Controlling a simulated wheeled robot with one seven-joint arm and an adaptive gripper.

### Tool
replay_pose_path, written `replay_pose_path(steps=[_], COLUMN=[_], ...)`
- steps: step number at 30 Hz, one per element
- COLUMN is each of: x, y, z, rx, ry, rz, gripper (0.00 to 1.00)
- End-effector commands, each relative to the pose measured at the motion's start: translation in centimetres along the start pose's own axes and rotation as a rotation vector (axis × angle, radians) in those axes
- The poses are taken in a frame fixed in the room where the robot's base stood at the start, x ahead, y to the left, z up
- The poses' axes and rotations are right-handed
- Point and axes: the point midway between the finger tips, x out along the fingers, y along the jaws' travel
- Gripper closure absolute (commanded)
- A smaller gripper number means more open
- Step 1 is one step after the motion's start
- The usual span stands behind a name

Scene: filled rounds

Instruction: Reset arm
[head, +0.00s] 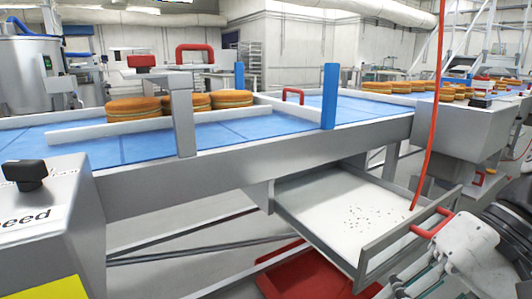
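My arm (464,250) shows at the lower right as white links with dark, ribbed parts beside them, cut off by the picture's right and bottom edges. It is close to the red handle (432,222) of a pulled-out drawer (330,195); I cannot tell whether they touch. My gripper's fingertips cannot be made out, so neither their opening nor anything between them shows.
The drawer under the conveyor (220,138) is open, with small dark crumbs on its white floor. A red tray (305,275) lies below it. Filled rounds (233,98) stand on the blue belt. A red cord (432,120) hangs near my arm. A control box (40,230) stands left.

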Motion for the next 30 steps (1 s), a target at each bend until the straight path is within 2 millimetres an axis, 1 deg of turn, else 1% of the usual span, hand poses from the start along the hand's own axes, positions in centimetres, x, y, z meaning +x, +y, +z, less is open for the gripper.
replay_pose_path(steps=[1, 3, 6, 10, 17, 18, 26, 30], x=[0.7, 1.3, 1.6, 1.5, 0.7, 0.2, -3.0, -5.1], y=[0.1, 0.9, 2.2, 3.7, 5.8, 5.7, 2.9, 1.2], z=[1.8, 3.7, 5.5, 6.9, 7.8, 7.8, 7.8, 7.9], rx=[-0.044, -0.08, -0.125, -0.175, -0.256, -0.261, -0.269, -0.281], ry=[-0.013, -0.017, 0.0, 0.044, 0.155, 0.167, 0.195, 0.217], rz=[0.09, 0.208, 0.347, 0.484, 0.661, 0.675, 0.662, 0.658], gripper=[0.67, 0.67, 0.67, 0.67, 0.67, 0.67, 0.67, 0.67])
